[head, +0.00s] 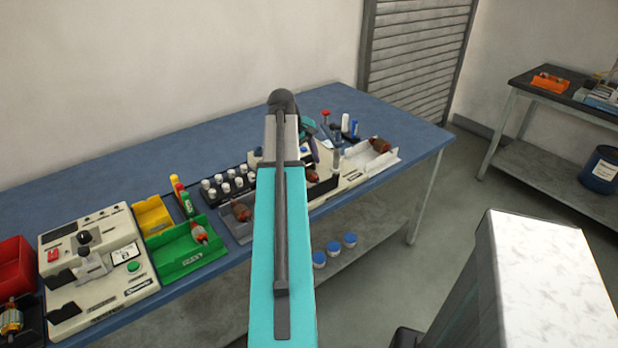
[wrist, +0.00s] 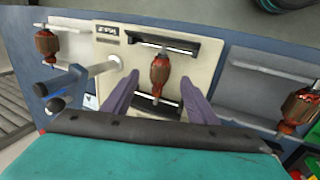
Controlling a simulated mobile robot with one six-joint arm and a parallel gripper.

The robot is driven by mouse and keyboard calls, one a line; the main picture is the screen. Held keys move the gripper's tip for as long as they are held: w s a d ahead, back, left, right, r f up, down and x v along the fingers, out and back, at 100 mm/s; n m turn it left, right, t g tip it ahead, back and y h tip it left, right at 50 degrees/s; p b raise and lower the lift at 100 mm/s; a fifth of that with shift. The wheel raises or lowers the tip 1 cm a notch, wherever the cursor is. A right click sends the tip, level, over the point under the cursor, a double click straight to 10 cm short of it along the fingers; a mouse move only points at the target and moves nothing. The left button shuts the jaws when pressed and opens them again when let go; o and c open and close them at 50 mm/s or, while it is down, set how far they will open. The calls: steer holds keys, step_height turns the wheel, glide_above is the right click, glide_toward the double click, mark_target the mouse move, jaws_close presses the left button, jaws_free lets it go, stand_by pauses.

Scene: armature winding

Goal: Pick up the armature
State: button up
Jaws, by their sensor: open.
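In the wrist view an armature (wrist: 160,70) with a copper-brown body and a thin shaft sits in the middle of a cream machine (wrist: 112,62). My gripper (wrist: 158,84) is open, its two purple fingers to either side of the armature's lower end, with a gap on both sides. I cannot tell the height between fingers and armature. In the head view this armature (head: 312,177) is partly hidden by my arm, and the machine (head: 352,181) shows to its right. More armatures lie in grey trays to the left (wrist: 46,42) and right (wrist: 301,106) in the wrist view.
An upright post (wrist: 100,70) and blue-handled tools (wrist: 52,85) stand left of my gripper in the wrist view. In the head view a green bin (head: 180,262), a tester (head: 98,258) and white-capped bottles (head: 228,188) crowd the blue bench (head: 160,165). The bench's back strip is clear.

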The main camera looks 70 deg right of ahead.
mark_target(310, 173)
steer(key=shift+p+x, duration=0.65)
steer(key=shift+x, duration=1.85)
steer(key=shift+a, duration=0.1)
steer(key=shift+c, duration=0.3)
jaws_close()
steer(key=shift+r, duration=0.1)
step_height(310, 173, up, 10)
steer(key=b, duration=0.1)
steer(key=shift+b, duration=0.3)
steer(key=shift+w, duration=0.1)
